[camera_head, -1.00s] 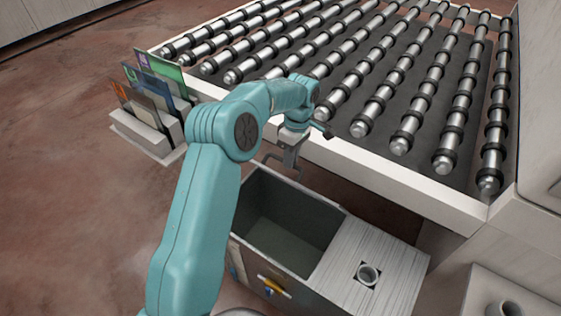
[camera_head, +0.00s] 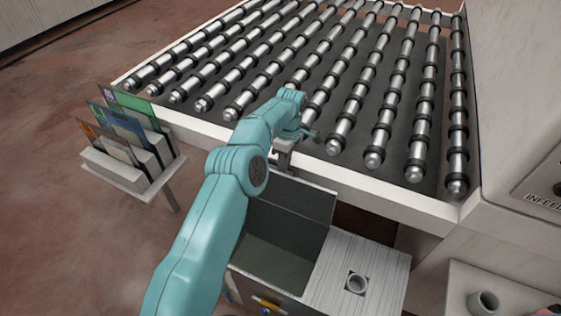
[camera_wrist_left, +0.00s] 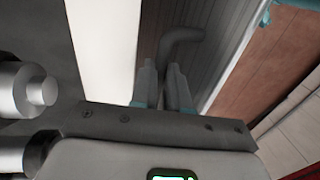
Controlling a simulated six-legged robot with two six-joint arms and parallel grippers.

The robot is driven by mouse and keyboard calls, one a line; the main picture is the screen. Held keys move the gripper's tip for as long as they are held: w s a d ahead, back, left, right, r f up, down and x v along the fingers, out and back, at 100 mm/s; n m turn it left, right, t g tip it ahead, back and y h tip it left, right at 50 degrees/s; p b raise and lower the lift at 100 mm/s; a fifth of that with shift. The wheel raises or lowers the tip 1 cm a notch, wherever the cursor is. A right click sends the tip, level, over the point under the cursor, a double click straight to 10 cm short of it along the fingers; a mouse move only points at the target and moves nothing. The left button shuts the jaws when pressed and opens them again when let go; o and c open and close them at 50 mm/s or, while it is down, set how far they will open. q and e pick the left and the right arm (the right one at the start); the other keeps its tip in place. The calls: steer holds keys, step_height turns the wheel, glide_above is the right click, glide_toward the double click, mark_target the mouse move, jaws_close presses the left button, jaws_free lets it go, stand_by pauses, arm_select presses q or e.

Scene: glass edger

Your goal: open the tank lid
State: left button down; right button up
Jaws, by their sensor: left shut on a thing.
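The tank (camera_head: 357,262) is a box below the front edge of the roller table, with a pale ribbed top at right and an open dark compartment at left. The lid (camera_head: 305,203) appears as a grey panel standing up at the compartment's far side. My left gripper (camera_head: 284,160) is at the lid's upper edge, partly hidden by my arm. In the left wrist view its two fingers (camera_wrist_left: 164,88) are shut on a bent grey handle (camera_wrist_left: 181,42). My right gripper is not in view.
The roller table (camera_head: 390,197) is close behind the lid and gripper. A rack (camera_head: 120,172) with several coloured sheets stands at left. A pale machine with a cup-like fitting (camera_head: 484,303) is at right.

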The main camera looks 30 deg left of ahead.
arm_select(q)
steer(key=shift+f, duration=0.4)
steer(key=c, duration=1.3)
jaws_free()
steer(key=shift+o, duration=0.9)
steer(key=shift+w+a+f, duration=0.1)
steer(key=shift+w+a, duration=0.05)
steer(key=shift+r, duration=0.25)
steer(key=shift+w, duration=0.1)
steer(key=shift+r, duration=0.2)
